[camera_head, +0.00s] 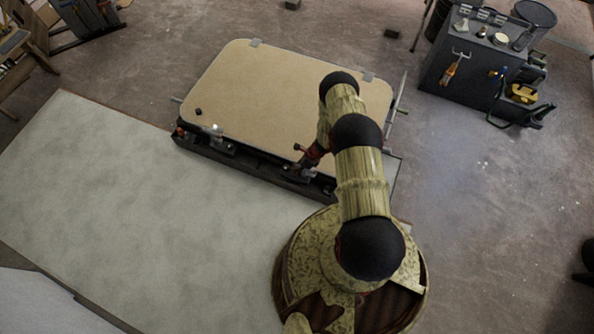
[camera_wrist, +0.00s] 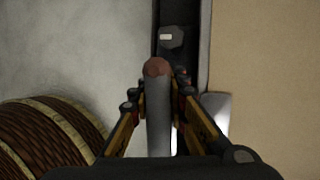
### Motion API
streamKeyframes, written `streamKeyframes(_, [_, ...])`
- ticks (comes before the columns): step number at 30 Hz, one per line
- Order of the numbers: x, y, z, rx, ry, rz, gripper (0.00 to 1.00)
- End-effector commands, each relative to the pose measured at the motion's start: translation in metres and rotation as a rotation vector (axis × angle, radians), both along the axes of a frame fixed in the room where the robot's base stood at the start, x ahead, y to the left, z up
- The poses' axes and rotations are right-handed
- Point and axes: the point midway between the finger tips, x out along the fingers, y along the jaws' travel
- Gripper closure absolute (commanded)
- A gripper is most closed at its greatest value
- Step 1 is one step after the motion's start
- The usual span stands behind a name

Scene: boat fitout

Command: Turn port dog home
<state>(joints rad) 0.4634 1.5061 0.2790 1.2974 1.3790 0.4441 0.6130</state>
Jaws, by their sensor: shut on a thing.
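A tan hatch panel (camera_head: 235,95) lies in a dark frame (camera_head: 240,164), with dog fittings along its front edge. In the wrist view, a grey dog handle (camera_wrist: 158,125) with a reddish-brown rounded end runs between my fingers. My gripper (camera_wrist: 160,93) is shut on this handle, a finger on each side. In the head view my gripper (camera_head: 304,162) is at the right part of the front edge, and my arm partly hides it. Another dog fitting (camera_head: 217,133) is at the left part of that edge. No marking shows which is port.
A dark tool cabinet (camera_head: 455,78) stands at the upper right, with a bucket (camera_head: 534,17) behind it. A pale floor sheet (camera_head: 110,200) lies clear at the left.

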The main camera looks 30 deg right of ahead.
Motion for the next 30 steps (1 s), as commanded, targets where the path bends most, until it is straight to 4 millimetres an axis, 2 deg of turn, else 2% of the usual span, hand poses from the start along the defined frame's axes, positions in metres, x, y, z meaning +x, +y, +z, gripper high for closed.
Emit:
streamKeyframes(8, [-0.009, 0.006, -0.001, 0.004, 0.005, 0.176, 1.0])
streamKeyframes(30, [-0.036, 0.009, -0.002, 0.008, 0.008, 0.879, 1.0])
